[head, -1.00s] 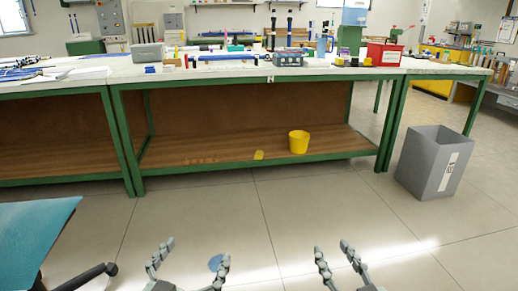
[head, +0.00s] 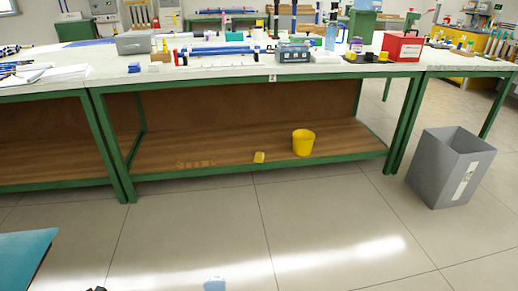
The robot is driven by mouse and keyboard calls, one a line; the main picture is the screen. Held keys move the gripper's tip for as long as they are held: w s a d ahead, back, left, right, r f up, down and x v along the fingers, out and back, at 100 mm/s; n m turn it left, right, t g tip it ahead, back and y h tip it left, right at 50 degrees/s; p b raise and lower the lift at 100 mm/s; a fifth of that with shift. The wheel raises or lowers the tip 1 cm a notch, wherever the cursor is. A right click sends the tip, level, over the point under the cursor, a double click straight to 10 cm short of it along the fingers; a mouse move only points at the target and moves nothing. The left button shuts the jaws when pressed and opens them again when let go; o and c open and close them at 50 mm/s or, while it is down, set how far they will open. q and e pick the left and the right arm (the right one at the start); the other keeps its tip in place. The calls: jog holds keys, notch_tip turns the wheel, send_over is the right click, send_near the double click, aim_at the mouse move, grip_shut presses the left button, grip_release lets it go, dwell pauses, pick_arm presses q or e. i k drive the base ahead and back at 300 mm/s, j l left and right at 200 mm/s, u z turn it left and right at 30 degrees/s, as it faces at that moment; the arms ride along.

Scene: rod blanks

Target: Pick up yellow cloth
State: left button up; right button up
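A green-framed workbench (head: 240,76) holds tools, a red box (head: 402,47) and grey boxes. A grey bin (head: 446,168) stands right of it. A blue seat or panel (head: 24,255) is at lower left. A light-blue item (head: 214,284) lies on otherwise open floor.

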aim_at(259, 157)
jog(key=i+u, duration=0.3)
jog(key=i, duration=1.3)
jog(key=i+j+z, duration=0.3)
jog(key=z, duration=0.2)
jog(key=i+j+z, duration=0.45)
